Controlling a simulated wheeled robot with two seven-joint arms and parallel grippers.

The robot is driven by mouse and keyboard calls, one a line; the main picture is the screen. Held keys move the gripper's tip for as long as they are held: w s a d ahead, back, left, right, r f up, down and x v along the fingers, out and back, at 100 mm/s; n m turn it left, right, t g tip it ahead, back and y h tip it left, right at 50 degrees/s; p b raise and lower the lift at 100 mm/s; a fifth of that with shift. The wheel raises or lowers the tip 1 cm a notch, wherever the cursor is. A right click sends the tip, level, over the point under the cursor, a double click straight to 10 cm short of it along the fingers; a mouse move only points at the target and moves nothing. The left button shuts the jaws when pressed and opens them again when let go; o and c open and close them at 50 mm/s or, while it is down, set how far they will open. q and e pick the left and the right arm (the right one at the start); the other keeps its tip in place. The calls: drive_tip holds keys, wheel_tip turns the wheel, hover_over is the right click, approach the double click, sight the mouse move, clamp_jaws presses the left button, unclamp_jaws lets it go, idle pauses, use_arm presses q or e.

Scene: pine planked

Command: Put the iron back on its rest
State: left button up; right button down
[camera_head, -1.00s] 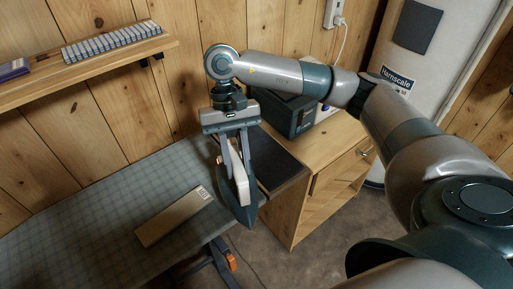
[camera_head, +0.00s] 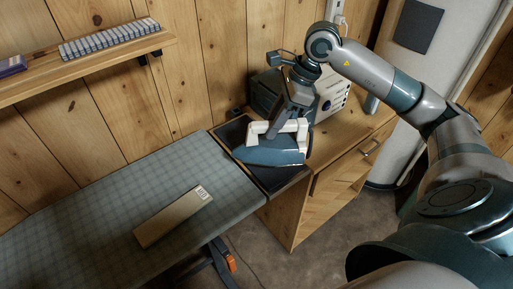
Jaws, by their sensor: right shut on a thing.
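The iron (camera_head: 268,155) has a dark blue-grey body and a pale handle. My right gripper (camera_head: 287,128) is shut on the iron's handle from above. The iron is over the dark rest (camera_head: 231,133), a flat tray at the right end of the ironing board (camera_head: 95,205), beside the wooden cabinet. Its nose points left. I cannot tell whether its sole touches the rest. The iron hides part of the rest. My left gripper is out of view.
A tan flat box (camera_head: 172,217) with a barcode label lies on the board. A grey and white appliance (camera_head: 328,95) stands on the cabinet (camera_head: 335,180), just behind my right gripper. A wall shelf (camera_head: 90,68) holds a striped row of items.

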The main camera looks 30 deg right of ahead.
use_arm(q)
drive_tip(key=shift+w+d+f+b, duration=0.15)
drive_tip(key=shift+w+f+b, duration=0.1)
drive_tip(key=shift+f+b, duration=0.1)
use_arm(e)
drive_tip(key=d+r+m+t+h, duration=0.2)
drive_tip(key=d+r+m, duration=0.3)
drive_tip(key=d+m, duration=0.5)
drive_tip(key=shift+w+d+m+h, duration=0.15)
drive_tip(key=shift+w+m+h, duration=0.2)
drive_tip(key=shift+m+h, duration=0.4)
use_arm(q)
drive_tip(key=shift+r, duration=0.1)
